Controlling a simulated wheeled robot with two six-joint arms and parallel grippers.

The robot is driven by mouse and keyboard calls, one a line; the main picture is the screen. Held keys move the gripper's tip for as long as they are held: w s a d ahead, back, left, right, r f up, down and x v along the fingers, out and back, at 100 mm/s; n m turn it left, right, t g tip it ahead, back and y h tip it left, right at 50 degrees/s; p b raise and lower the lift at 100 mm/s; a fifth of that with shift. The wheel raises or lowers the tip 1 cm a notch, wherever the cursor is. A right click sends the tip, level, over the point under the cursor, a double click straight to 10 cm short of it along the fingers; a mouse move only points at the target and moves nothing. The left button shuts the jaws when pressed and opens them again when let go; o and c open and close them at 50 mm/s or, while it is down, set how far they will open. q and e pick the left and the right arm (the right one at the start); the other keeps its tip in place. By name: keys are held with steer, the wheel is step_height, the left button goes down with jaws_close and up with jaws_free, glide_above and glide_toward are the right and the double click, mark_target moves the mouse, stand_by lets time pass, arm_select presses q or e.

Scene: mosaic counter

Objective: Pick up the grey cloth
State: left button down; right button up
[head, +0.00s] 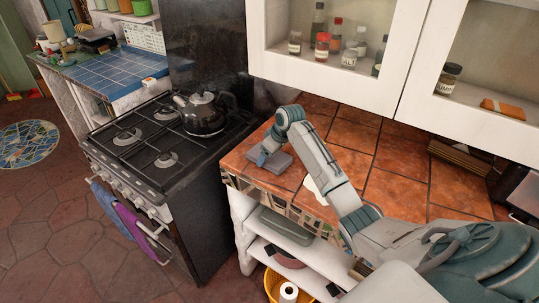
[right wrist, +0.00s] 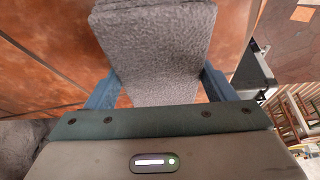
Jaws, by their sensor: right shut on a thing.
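The grey cloth (head: 276,161) is a folded, flat rectangle at the left end of the orange tiled counter. In the right wrist view the cloth (right wrist: 158,45) fills the space between the two blue fingers. My right gripper (head: 264,158) is shut on the cloth, one finger against each side (right wrist: 158,92). The cloth is at or just above the tiles; I cannot tell which. My left gripper is in neither view.
A stove (head: 150,140) with a black kettle (head: 204,113) stands left of the counter. White wall cabinets (head: 325,75) with jars hang over the counter's back. Shelves below hold a green tray (head: 285,226).

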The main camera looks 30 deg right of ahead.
steer(key=shift+r+p, duration=0.55)
steer(key=shift+r, duration=0.05)
step_height(320, 180, up, 3)
steer(key=p, duration=0.4)
steer(key=shift+r, duration=0.15)
steer(key=s+a+p, duration=0.1)
steer(key=s+p, duration=0.1)
steer(key=s+a+p, duration=0.1)
steer(key=s+p, duration=0.1)
steer(key=s+a+p, duration=0.1)
steer(key=s+p, duration=0.1)
steer(key=shift+s+a+r+p, duration=0.15)
steer(key=shift+a+r+p, duration=0.1)
steer(key=shift+p, duration=0.1)
steer(key=s+a, duration=0.4)
steer(key=s, duration=0.3)
steer(key=shift+s+a, duration=0.2)
steer(key=shift+s, duration=0.15)
steer(key=o, duration=0.3)
steer(key=shift+c, duration=0.9)
steer(key=shift+f, duration=0.1)
